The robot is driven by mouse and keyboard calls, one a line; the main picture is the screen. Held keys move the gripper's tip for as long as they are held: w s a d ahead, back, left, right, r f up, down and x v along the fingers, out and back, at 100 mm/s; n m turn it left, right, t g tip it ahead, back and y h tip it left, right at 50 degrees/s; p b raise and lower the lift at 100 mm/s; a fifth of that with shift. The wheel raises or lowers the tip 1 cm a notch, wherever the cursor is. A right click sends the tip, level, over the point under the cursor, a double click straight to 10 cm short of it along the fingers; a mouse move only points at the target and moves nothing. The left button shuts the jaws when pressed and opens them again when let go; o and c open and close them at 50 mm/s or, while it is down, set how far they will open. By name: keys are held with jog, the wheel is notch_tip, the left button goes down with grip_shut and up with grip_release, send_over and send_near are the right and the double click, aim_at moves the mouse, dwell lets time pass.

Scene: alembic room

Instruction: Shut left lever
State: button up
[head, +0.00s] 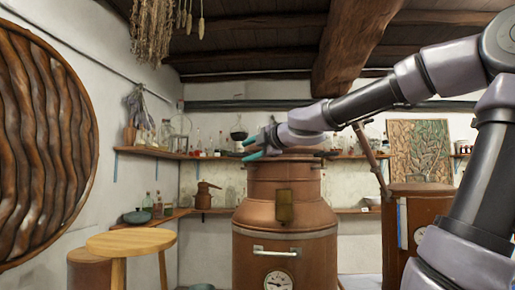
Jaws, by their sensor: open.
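A large copper vessel (330,262) stands in the middle of the view, with a dial gauge (278,280) low on its front. A pale horizontal bar handle (275,252) sits above the gauge, and a brass-coloured piece (285,206) hangs upright on the shoulder. I cannot tell which of these, if either, is the left lever. A brown slanted bar (370,160) rises at the right, partly behind my arm. My gripper (247,148) is open and empty, with teal fingertips pointing left. In the picture it is level with the vessel's top; contact cannot be told.
A round wooden table (131,242) stands at the lower left. Shelves with bottles (196,143) line the back walls, and a small copper pot (204,195) sits on the lower one.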

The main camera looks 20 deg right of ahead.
jog(key=shift+v, duration=2.2)
